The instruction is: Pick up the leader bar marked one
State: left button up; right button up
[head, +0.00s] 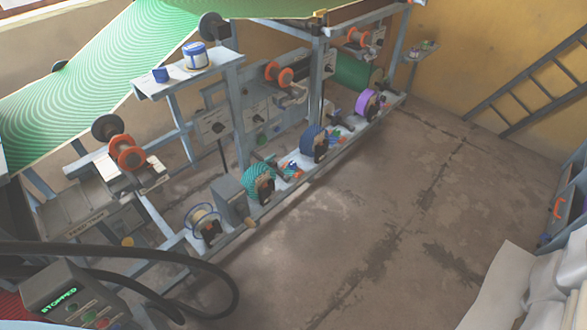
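I cannot make out a leader bar marked one in the head view; no such marking is legible. A long grey press-like machine frame (345,155) runs from the lower left to the upper right, with a patterned green sheet (95,85) stretched over its top. Neither of my grippers is in view.
A control box (70,293) reading "STOPPED" stands at the lower left beside a thick black hose (225,270). Several coloured rolls, including a teal roll (257,184), line the machine's lower rail. White sheets (553,275) lie at the lower right. The concrete floor (390,200) between is clear.

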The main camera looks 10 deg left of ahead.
aim_at(292, 165)
jog(key=z, duration=0.5)
jog(key=k, duration=0.6)
jog(key=z, duration=0.4)
jog(key=i, duration=1.65)
jog(key=u, duration=1.6)
jog(key=i, duration=0.9)
jog(key=u, duration=0.95)
